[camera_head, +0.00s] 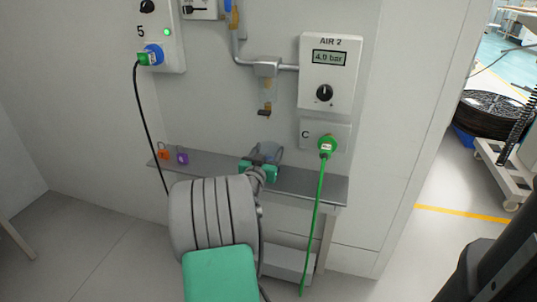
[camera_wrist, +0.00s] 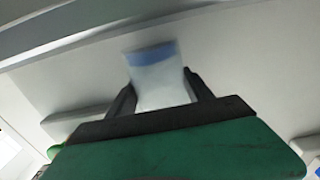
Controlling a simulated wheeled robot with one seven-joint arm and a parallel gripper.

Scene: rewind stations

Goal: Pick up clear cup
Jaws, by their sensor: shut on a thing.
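The clear cup (camera_head: 270,152) shows in the head view at the metal shelf, below the air unit, partly hidden by my gripper (camera_head: 259,170). In the wrist view the cup (camera_wrist: 154,80) is pale and see-through with a blue band at its far end. It sits between the two dark fingers of my gripper (camera_wrist: 158,88), which are shut on it. I cannot tell whether the cup still touches the shelf.
The metal shelf (camera_head: 310,186) carries an orange padlock (camera_head: 163,151) and a purple padlock (camera_head: 182,156) at left. An AIR 2 panel (camera_head: 328,72) reads 4.0 bar. A green cable (camera_head: 317,215) hangs at right; a black cable (camera_head: 150,140) hangs at left.

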